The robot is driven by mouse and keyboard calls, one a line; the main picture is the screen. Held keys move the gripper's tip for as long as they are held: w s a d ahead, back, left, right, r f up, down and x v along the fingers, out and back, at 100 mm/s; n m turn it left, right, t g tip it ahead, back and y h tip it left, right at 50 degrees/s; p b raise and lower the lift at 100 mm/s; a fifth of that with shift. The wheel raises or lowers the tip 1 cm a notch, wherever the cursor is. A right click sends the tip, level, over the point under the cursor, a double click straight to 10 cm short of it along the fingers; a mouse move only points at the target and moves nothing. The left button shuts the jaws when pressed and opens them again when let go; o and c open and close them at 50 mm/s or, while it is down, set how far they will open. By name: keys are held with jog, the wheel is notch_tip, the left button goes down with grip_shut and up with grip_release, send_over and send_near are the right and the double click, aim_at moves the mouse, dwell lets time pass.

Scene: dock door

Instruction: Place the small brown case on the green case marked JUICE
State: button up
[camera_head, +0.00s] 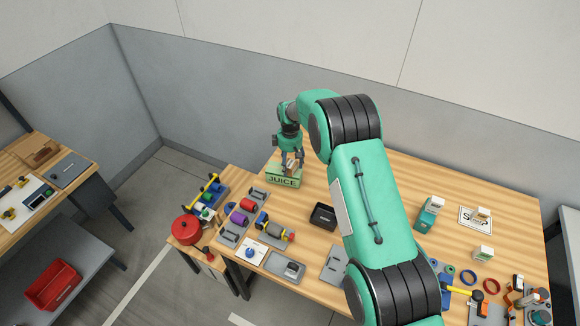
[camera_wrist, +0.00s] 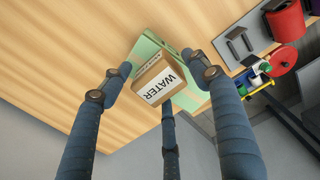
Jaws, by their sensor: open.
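The green case marked JUICE (camera_head: 283,181) stands on the wooden table near its back left edge; its green side also shows in the wrist view (camera_wrist: 146,49). The small brown case (camera_wrist: 161,83), with a WATER label, appears to rest on top of the green case, turned relative to it. In the head view the brown case is small and partly hidden by my fingers. My three-fingered gripper (camera_head: 292,161) is above the green case, pointing down. Its fingers are open and spread around the brown case, with gaps at the left and right fingers in the wrist view.
A black tray (camera_head: 323,216) lies right of the green case. Grey trays with coloured parts and a red pot (camera_head: 187,230) crowd the front left. A teal case (camera_head: 430,214) and a paper sheet (camera_head: 475,218) are at the right. Bare wood lies behind the black tray.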

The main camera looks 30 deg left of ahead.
aim_at(290, 164)
notch_tip(290, 164, up, 11)
jog(key=b, duration=0.1)
dwell(0.5)
dwell(0.5)
jog(key=shift+r, duration=0.15)
